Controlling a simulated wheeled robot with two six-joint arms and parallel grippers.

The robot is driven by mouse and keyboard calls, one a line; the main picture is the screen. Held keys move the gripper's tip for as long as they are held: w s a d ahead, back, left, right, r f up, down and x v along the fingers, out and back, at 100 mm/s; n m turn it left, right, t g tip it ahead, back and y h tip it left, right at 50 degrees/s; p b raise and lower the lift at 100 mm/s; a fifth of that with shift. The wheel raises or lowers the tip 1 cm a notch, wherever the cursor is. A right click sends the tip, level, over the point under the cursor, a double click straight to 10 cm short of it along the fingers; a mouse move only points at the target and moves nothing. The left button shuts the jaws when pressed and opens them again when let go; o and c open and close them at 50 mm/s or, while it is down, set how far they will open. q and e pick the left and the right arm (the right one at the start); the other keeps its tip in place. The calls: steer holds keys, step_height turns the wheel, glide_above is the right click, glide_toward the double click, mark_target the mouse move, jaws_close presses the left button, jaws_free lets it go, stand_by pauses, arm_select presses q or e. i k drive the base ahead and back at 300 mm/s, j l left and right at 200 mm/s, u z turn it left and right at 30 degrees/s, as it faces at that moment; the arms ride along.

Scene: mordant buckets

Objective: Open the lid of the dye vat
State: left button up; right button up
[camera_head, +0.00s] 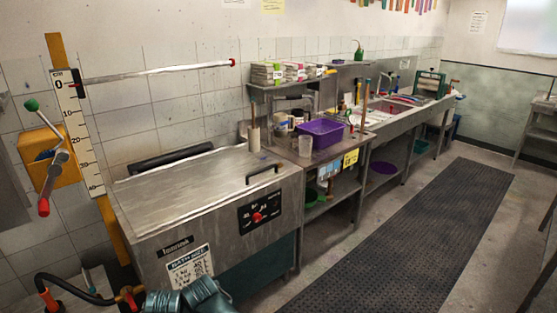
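The dye vat (165,250) is a steel box at the left, against the tiled wall. Its flat steel lid (205,185) lies shut on top. A dark bar handle (262,173) stands near the lid's right end. A black panel with a red knob (259,216) and a white paper label (190,268) are on the vat's front. I cannot make out either of my grippers in the head view.
A post with a scale (78,120) and a crank (51,165) stands at the vat's left; its long rod (155,74) reaches above the lid. A bench with a purple tub (320,134) adjoins at the right. A dark floor mat (400,235) is clear.

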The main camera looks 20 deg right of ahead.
mark_target(158, 193)
steer(key=i+l+z, duration=0.1)
steer(key=i+z, duration=0.2)
steer(key=z, duration=0.15)
steer(key=i+z, duration=0.45)
steer(key=i+l, duration=0.15)
steer(key=i+l+z, duration=0.15)
steer(key=i, duration=0.25)
steer(key=i+l+u, duration=0.5)
steer(key=u, duration=0.2)
steer(key=i+l+u, duration=0.2)
steer(key=l+u, duration=0.15)
steer(key=l, duration=0.15)
